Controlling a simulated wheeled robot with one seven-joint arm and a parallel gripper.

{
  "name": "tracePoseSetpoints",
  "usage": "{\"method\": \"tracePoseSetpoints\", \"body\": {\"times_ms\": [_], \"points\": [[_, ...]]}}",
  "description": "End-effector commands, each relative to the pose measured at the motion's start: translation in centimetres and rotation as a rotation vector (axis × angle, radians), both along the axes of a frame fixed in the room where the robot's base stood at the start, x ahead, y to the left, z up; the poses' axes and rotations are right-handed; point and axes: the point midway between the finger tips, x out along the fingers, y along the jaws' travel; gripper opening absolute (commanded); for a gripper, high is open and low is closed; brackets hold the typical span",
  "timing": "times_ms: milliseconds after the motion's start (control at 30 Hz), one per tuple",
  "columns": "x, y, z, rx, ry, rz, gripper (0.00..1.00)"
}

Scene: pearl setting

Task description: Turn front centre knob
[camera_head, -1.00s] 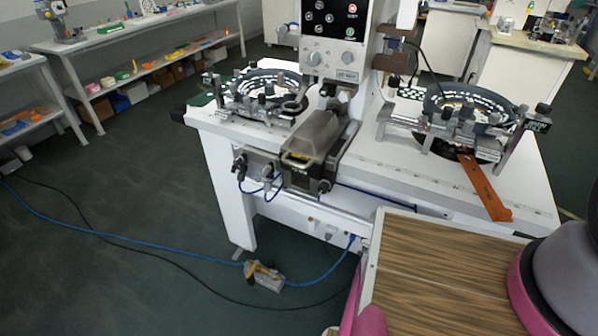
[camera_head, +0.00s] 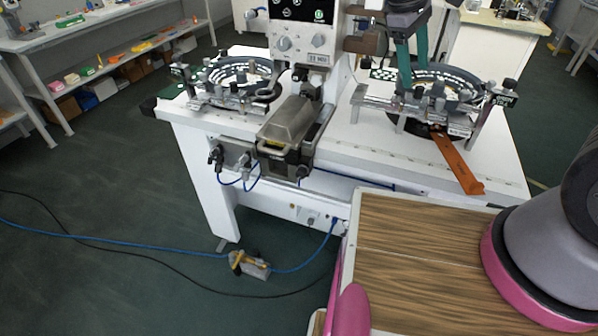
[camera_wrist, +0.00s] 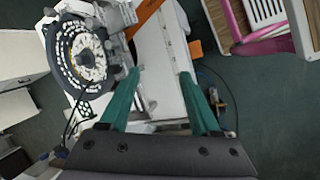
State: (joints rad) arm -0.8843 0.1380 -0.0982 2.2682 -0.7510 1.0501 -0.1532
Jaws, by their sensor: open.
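The machine's control panel (camera_head: 300,30) has two pale round knobs, a left one (camera_head: 284,43) and a right one (camera_head: 318,40). A dark knob (camera_head: 302,172) sits low at the front of the grey central unit (camera_head: 290,120). Several black knobs top the clamps around both ring fixtures; I cannot tell which one is the front centre knob. My gripper (camera_head: 411,72) hangs at the right ring fixture (camera_head: 455,85), teal fingers pointing down. In the wrist view my gripper (camera_wrist: 161,74) is open and empty, over white surface. The ring (camera_wrist: 82,55) is left of the fingers.
An orange bar (camera_head: 458,162) juts over the white table's (camera_head: 345,150) front edge from the right fixture. A left ring fixture (camera_head: 235,80) stands on the table. A wood-patterned top (camera_head: 420,260) is in the foreground. Cables (camera_head: 120,240) cross the floor.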

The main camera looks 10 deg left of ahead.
Motion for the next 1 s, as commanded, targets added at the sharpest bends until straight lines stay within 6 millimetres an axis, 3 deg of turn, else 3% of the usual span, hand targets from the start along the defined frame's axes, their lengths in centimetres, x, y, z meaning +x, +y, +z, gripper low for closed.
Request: {"method": "tracePoseSetpoints", "body": {"times_ms": [33,267,600,800,1000], "points": [[-0.4,2.0,-1.8,-0.074,0.014,0.107,0.64],[-2.7,9.6,-9.2,-0.402,0.011,0.578,0.64],[-10.3,19.6,-20.7,-0.884,-0.115,1.272,0.64],[-14.3,22.4,-25.2,-1.065,-0.199,1.523,0.64],[-14.9,23.0,-26.5,-1.115,-0.226,1.591,0.64]]}}
